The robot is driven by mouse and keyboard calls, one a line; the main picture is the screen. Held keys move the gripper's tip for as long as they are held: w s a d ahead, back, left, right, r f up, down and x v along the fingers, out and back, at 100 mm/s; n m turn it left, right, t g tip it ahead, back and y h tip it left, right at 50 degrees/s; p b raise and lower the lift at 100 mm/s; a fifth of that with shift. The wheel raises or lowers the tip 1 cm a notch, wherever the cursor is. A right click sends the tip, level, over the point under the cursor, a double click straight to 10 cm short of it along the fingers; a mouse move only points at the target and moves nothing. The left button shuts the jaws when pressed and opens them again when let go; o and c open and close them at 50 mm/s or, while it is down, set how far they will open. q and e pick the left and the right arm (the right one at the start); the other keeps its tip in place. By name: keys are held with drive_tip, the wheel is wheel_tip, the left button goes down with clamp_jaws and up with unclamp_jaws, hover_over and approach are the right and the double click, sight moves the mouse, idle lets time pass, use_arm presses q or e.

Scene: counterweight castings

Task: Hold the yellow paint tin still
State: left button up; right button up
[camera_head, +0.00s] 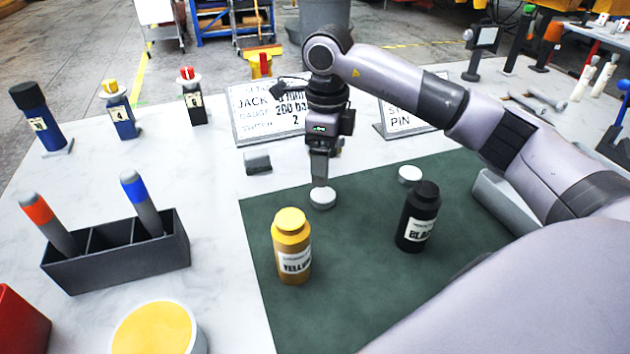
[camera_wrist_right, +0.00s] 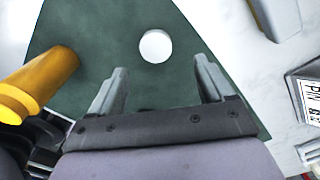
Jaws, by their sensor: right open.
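The yellow paint tin (camera_head: 291,247), a bottle-shaped container with a white label, stands upright on the green mat (camera_head: 350,290). In the right wrist view the yellow tin (camera_wrist_right: 38,84) is at the left, outside the fingers and apart from them. My right gripper (camera_head: 321,178) is open and empty, pointing down beyond the tin and a little to its right. The right wrist view shows its two fingers (camera_wrist_right: 160,85) spread, with a white round disc (camera_wrist_right: 155,46) ahead of them. In the head view this disc (camera_head: 322,198) is just below the fingertips. My left gripper is out of view.
A black tin (camera_head: 418,217) stands on the mat to the right, with another white disc (camera_head: 410,174) behind it. A dark divided holder (camera_head: 120,255) with two markers is at the left. A sign (camera_head: 270,112) stands behind. The mat in front of the tins is clear.

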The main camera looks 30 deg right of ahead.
sight(321, 194)
drive_tip(key=shift+s, duration=0.1)
drive_tip(key=shift+a+f, duration=0.1)
drive_tip(key=shift+f, duration=0.85)
drive_tip(key=shift+a+f+p, duration=0.15)
drive_tip(key=shift+f+p, duration=0.1)
drive_tip(key=shift+f, duration=1.05)
drive_tip(key=shift+a+f+p, duration=0.15)
drive_tip(key=shift+f+p, duration=0.1)
drive_tip(key=shift+f, duration=1.05)
drive_tip(key=c, duration=1.1)
